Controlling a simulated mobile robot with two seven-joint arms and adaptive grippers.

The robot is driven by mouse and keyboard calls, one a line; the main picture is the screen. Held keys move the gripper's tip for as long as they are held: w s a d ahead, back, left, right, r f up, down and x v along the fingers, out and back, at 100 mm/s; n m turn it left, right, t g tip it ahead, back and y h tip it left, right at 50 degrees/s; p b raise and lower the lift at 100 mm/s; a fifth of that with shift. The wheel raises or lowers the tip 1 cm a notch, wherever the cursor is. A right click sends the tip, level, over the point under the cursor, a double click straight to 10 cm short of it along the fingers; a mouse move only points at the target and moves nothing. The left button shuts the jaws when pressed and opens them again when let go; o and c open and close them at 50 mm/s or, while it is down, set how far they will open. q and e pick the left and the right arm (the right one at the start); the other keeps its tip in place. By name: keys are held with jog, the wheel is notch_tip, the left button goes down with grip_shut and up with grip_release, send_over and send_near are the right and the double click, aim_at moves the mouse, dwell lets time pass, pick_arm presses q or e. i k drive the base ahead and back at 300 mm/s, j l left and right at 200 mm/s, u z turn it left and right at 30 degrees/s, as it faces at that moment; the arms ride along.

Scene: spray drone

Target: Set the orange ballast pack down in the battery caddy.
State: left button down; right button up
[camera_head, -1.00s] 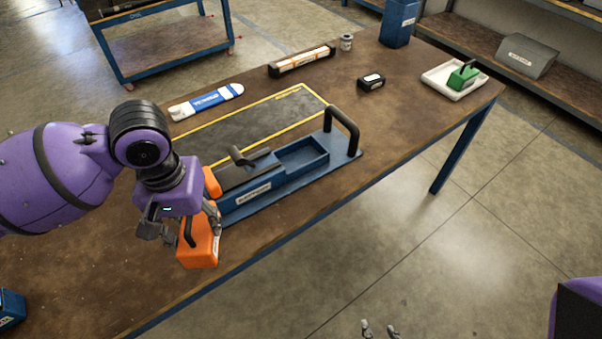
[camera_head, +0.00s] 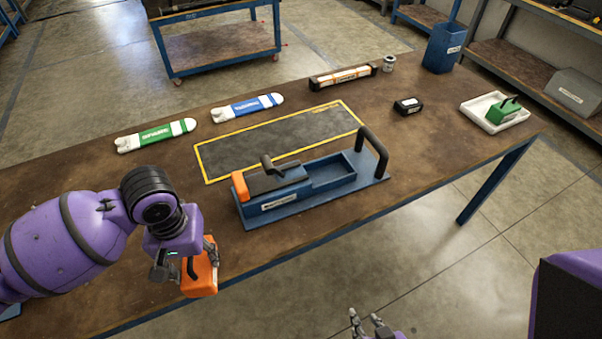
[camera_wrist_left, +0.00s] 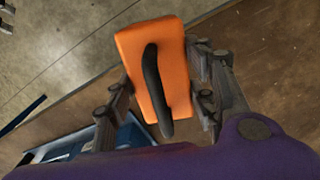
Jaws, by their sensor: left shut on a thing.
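The orange ballast pack (camera_head: 203,280), a block with a black handle, is in my left gripper (camera_head: 185,262) near the table's front edge. In the left wrist view the pack (camera_wrist_left: 178,62) sits between the fingers of my left gripper (camera_wrist_left: 160,95), which are shut on it. I cannot tell its height above the table. The blue battery caddy (camera_head: 284,203) stands to the right of the pack, apart from it. Its right compartment is empty; its left half holds a black-topped unit with an orange end (camera_head: 240,187). My right gripper (camera_head: 368,324) is open and empty, beyond the table's front edge.
A yellow-bordered dark mat (camera_head: 235,153) lies behind the caddy. Green (camera_head: 155,136) and blue (camera_head: 247,108) labelled tools lie at the back left. A small black box (camera_head: 407,106) and a white tray (camera_head: 474,108) with a green item are to the right. The caddy's black handle (camera_head: 376,150) stands tall.

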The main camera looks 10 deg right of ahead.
aim_at(326, 177)
jog(key=l+u, duration=0.45)
jog(key=l, duration=0.35)
jog(key=l+u, duration=0.2)
jog(key=l, duration=0.6)
jog(key=k+l, duration=0.1)
jog(key=l, duration=1)
jog(key=k+l, duration=0.15)
jog(key=l, duration=0.45)
jog(key=i+l, duration=0.3)
jog(key=i, duration=0.15)
jog(key=j+u, duration=0.05)
